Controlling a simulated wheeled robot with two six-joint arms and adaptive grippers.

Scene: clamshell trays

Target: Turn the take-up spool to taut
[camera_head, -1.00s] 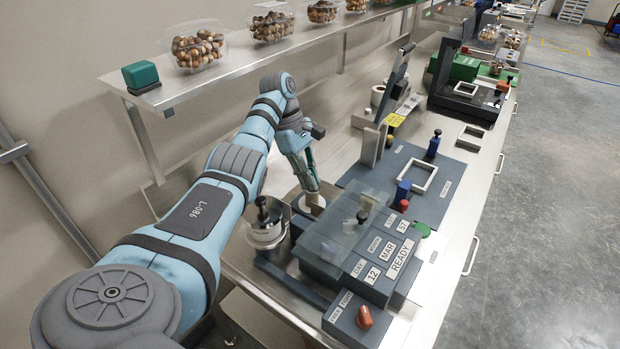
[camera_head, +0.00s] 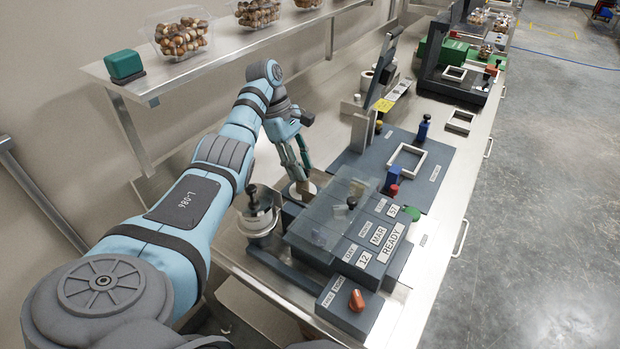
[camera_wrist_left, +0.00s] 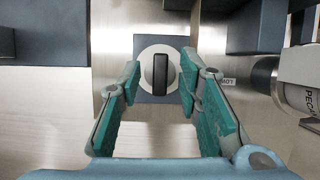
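A round pale disc with a dark upright grip bar (camera_wrist_left: 160,74) on a square dark base shows in the left wrist view. It appears to be the take-up spool; no label on it is readable. In the head view the pale disc (camera_head: 300,194) is partly hidden by my left gripper (camera_head: 297,172). In the left wrist view my left gripper (camera_wrist_left: 159,82) is open, its teal-padded fingers apart on either side of the grip bar, with gaps on both sides. Whether the fingertips are down at the bar's height is hard to tell. My right gripper is out of view.
A metal canister (camera_head: 258,218) with a black knob stands close left of the gripper. A dark machine with a clear cover (camera_head: 325,222) and a READY plate (camera_head: 391,244) lies to the right. An orange knob (camera_head: 356,299) is in front. A shelf (camera_head: 185,81) runs behind.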

